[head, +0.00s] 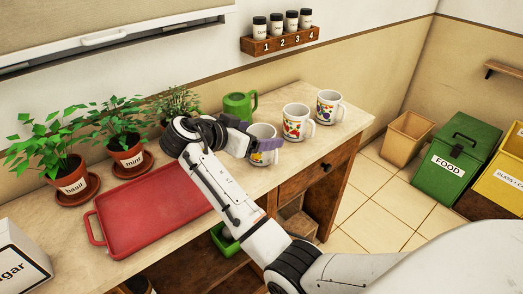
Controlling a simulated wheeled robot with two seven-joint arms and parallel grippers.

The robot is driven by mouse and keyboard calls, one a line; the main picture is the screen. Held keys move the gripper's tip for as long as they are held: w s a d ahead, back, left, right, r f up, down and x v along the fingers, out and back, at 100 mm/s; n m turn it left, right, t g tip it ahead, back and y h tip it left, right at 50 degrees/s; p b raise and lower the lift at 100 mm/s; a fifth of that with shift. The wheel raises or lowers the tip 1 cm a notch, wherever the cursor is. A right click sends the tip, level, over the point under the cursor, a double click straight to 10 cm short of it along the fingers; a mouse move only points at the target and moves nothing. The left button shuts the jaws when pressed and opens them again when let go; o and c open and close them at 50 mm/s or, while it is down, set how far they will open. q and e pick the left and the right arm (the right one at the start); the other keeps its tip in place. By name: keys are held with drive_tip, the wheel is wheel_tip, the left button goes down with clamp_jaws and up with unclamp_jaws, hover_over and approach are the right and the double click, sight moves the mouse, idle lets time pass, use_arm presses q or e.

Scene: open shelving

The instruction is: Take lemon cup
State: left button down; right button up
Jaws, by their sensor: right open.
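Three white cups with coloured fruit prints stand upright in a slanting row on the counter. The nearest cup (261,158) shows a yellow patch low on its side; the rest of its print is covered by my gripper. The middle cup (294,124) has a red and orange print. The farthest cup (328,107) has a mixed dark, red and yellow print. I cannot tell for sure which print is lemon. My right gripper (265,134) is open at the nearest cup, with purple fingers at its left and right; contact is unclear. My left gripper is out of view.
A green mug (236,108) stands just behind the gripper. A red tray (150,215) lies under my forearm. Potted herbs, such as the mint (127,155), line the back left. A spice rack (280,42) hangs on the wall.

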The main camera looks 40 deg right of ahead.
drive_tip(key=shift+x, duration=0.85)
drive_tip(key=shift+r, duration=0.1)
drive_tip(key=c, duration=1.3)
